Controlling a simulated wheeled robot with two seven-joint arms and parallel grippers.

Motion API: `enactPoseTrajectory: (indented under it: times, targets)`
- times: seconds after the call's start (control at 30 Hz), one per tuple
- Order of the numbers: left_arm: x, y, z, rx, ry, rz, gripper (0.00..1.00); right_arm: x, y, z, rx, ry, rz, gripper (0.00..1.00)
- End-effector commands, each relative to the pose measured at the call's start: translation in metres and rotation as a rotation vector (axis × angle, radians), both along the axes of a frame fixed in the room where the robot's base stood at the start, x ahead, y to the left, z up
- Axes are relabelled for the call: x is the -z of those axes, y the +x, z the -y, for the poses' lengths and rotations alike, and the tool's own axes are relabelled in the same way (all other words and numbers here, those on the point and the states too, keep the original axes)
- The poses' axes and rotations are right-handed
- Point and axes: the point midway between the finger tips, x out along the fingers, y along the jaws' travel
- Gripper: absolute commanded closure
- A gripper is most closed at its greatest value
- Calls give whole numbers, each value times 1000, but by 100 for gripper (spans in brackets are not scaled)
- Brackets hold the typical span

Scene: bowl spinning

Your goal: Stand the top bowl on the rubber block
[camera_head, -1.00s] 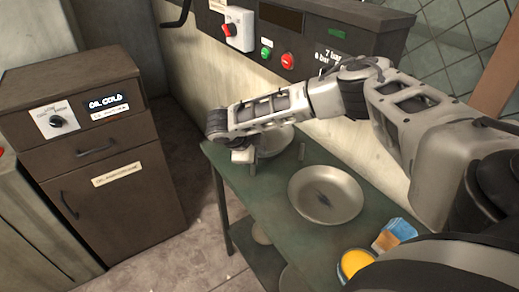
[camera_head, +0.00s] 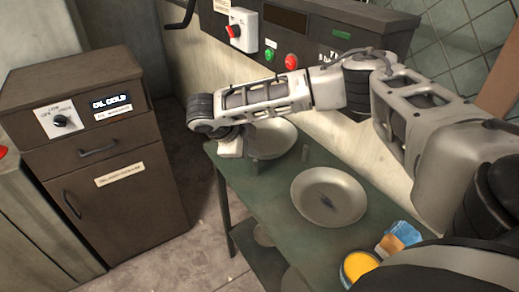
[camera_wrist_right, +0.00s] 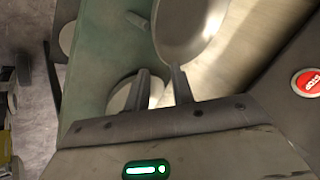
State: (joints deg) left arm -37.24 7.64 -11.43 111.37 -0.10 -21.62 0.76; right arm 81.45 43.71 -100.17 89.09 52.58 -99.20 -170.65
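One pale metal bowl (camera_head: 276,138) is at the far end of the green table, partly hidden by my right gripper and arm; I cannot tell if it is tilted. A second bowl (camera_head: 330,197) lies nearer on the table, open side up. My right gripper (camera_wrist_right: 159,72) has its fingers apart, with a bowl (camera_wrist_right: 190,30) close by their tips; I cannot tell if they touch. Another bowl (camera_wrist_right: 124,92) shows partly behind the fingers. My left gripper is out of view.
The green table (camera_head: 262,193) stands against a wall panel with a red button (camera_head: 291,61). A yellow-topped tin (camera_head: 358,266) and a blue and orange packet (camera_head: 398,239) are at its near right. A brown cabinet (camera_head: 115,150) stands left, across clear floor.

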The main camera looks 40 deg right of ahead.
Motion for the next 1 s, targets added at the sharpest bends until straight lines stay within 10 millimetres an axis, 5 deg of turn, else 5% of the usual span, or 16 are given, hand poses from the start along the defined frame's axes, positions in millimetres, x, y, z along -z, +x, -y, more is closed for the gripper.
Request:
enactPoseTrajectory:
  times: [0.3, 0.47, 0.57, 0.7, 0.9, 1.0]
  targets:
    - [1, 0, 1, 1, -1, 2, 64, -34, -5, -30, -1, 1, -1, 76]
    - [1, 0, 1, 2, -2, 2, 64, -8, -6, -60, 23, 90, 69, 76]
    - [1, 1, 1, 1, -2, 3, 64, 36, -12, -112, 104, 277, 188, 76]
    - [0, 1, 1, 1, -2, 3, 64, 97, -36, -206, 398, 673, 351, 76]
    - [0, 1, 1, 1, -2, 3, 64, 136, -79, -305, 1120, 1182, 428, 76]
    - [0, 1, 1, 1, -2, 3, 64, 143, -96, -325, 1575, 1351, 418, 76]
